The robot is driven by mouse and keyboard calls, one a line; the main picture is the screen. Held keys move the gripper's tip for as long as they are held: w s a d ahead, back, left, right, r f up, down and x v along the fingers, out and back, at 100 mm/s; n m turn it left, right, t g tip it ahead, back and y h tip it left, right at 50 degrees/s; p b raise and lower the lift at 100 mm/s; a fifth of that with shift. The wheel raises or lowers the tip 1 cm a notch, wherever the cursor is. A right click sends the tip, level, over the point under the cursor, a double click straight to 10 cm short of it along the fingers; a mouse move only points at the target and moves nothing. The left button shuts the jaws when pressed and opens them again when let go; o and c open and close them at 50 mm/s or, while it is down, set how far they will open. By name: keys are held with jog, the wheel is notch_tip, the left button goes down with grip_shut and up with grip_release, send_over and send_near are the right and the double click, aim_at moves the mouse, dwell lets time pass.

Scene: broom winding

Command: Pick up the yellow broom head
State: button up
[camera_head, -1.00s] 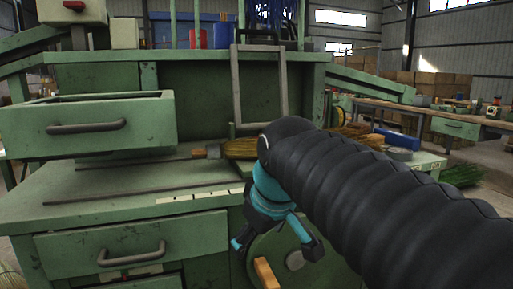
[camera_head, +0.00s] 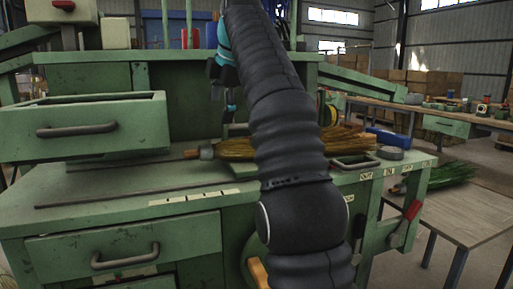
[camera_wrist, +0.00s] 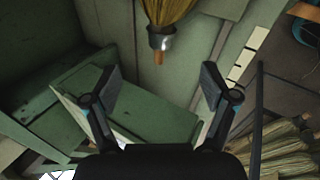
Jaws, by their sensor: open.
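The yellow broom head (camera_head: 238,149) lies on its side on the green bench top. Its metal collar and short stub point left, and its bristles fan to the right, partly hidden behind my arm. In the wrist view the broom head (camera_wrist: 176,12) shows at the top centre, its collar and stub pointing down the picture, its far end cut off. My gripper (camera_head: 222,101) is above the bench near the collar end. In the wrist view my gripper (camera_wrist: 160,72) has its fingers spread wide, with nothing between them, apart from the broom head.
A green drawer (camera_head: 85,129) juts out at the left of the bench. A thin rod (camera_head: 120,196) lies on the bench top. A red-handled lever (camera_head: 404,222) is at the bench's right. Several other brooms (camera_wrist: 285,150) show low right in the wrist view.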

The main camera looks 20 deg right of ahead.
aim_at(212, 144)
jog(key=shift+n, duration=0.4)
jog(key=x, duration=0.3)
jog(key=b+x, duration=0.1)
jog(key=x, duration=0.4)
jog(key=shift+w+f, duration=0.15)
jog(key=shift+w, duration=0.3)
jog(key=shift+s+b+x, duration=0.2)
jog(key=shift+b+x, duration=0.5)
jog(key=shift+x, duration=0.65)
jog(key=shift+s+b+x, duration=0.2)
jog(key=shift+b+x, duration=0.45)
jog(key=shift+x, duration=0.7)
jog(key=shift+a, duration=0.15)
jog(key=c, duration=1.4)
jog(key=shift+c, duration=0.6)
